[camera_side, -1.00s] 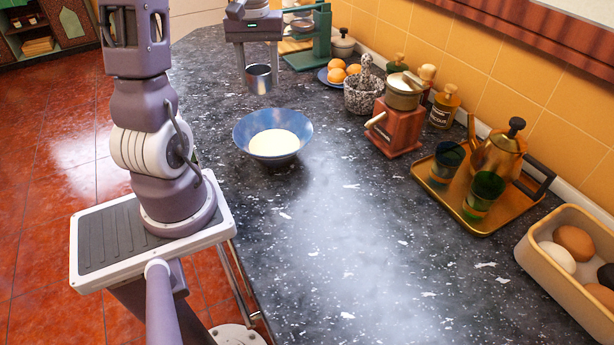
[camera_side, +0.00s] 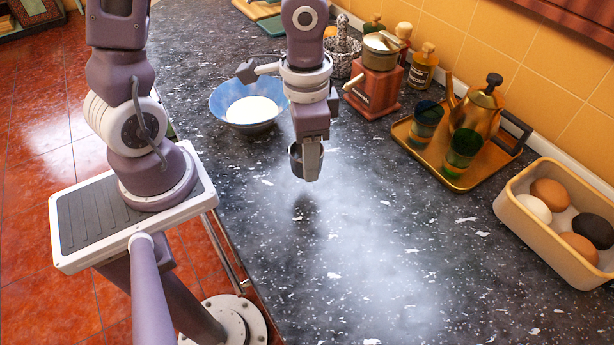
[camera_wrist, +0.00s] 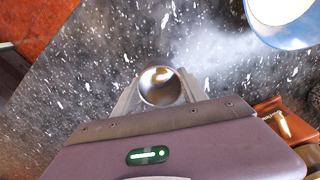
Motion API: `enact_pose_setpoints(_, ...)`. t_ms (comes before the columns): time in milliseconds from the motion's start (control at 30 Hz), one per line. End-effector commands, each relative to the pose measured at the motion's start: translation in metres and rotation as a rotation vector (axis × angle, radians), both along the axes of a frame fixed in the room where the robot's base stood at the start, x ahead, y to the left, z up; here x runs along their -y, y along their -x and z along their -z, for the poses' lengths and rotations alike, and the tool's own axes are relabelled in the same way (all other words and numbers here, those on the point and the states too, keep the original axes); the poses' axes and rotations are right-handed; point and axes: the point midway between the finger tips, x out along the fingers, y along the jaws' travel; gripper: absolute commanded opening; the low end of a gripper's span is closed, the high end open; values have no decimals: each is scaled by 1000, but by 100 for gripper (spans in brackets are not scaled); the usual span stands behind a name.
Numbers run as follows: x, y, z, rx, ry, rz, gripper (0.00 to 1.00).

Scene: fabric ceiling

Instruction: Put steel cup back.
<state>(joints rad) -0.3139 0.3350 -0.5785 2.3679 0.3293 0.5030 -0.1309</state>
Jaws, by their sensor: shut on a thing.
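The steel cup (camera_side: 297,160) is held between the fingers of my gripper (camera_side: 308,165). It hangs upright above the counter, with its shadow on the stone below it. In the wrist view the cup (camera_wrist: 161,86) shows its round open mouth between the two fingers (camera_wrist: 160,95), and it looks empty inside. My gripper is shut on the cup and stands to the right of the blue bowl (camera_side: 226,108) in the side view. The underside of the cup is partly hidden by a finger.
The blue bowl holds something pale. A wooden grinder (camera_side: 372,92) stands behind right. A golden tray (camera_side: 440,168) carries a kettle (camera_side: 478,112) and two dark glasses. A tan box (camera_side: 535,222) with several eggs is at the right. The front middle of the counter (camera_side: 350,270) is clear.

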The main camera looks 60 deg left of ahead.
Motion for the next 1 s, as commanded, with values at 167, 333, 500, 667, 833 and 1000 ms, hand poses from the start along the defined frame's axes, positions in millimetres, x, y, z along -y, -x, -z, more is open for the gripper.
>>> enact_pose_setpoints(167,1,2,34,-6,0,3,2)
enact_pose_setpoints(333,0,1,55,-2,0,-2,2)
enact_pose_setpoints(500,-1,0,54,0,0,-5,2)
enact_pose_setpoints(667,0,0,58,0,0,-4,2)
enact_pose_setpoints(833,-1,-1,57,1,0,-5,71)
enact_pose_setpoints(1000,-1,-1,57,1,0,-6,71)
